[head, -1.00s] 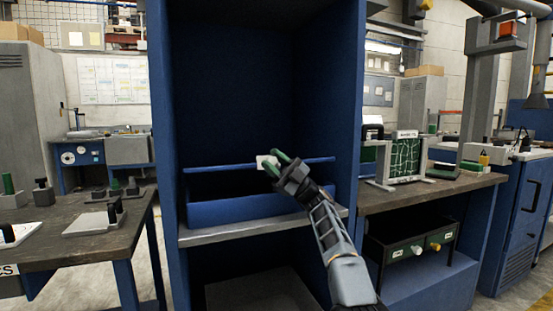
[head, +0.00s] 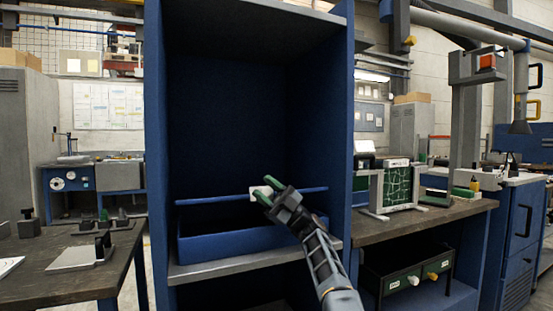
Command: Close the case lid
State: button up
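The blue case (head: 235,243) sits on the grey shelf of a tall blue cabinet. Its lid (head: 215,201) shows nearly edge-on as a thin blue bar above the case, with a dark gap between them, so the case stands open. A small white tab (head: 257,191) sticks out at the middle of the lid's front edge. My gripper (head: 267,191) is at this tab, its two green-tipped fingers apart, one upper right and one lower left. The tab shows between and behind the fingertips; whether they touch it I cannot tell.
The cabinet's side walls (head: 348,110) rise on both sides of the case. A workbench (head: 75,265) is at left. Another bench (head: 420,220) at right carries a green board in a frame (head: 398,186), with a drawer unit (head: 405,268) below. The space above the lid is clear.

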notch_tip(320, 180, up, 3)
jog(key=shift+f+p, duration=0.2)
jog(key=shift+p, duration=0.4)
jog(key=s+d+r+b, duration=0.3)
jog(key=s+r+b, duration=0.4)
jog(key=s, duration=0.6)
jog(key=shift+s+d+r, duration=0.3)
jog(key=shift+s+r, duration=0.05)
jog(key=shift+r, duration=0.6)
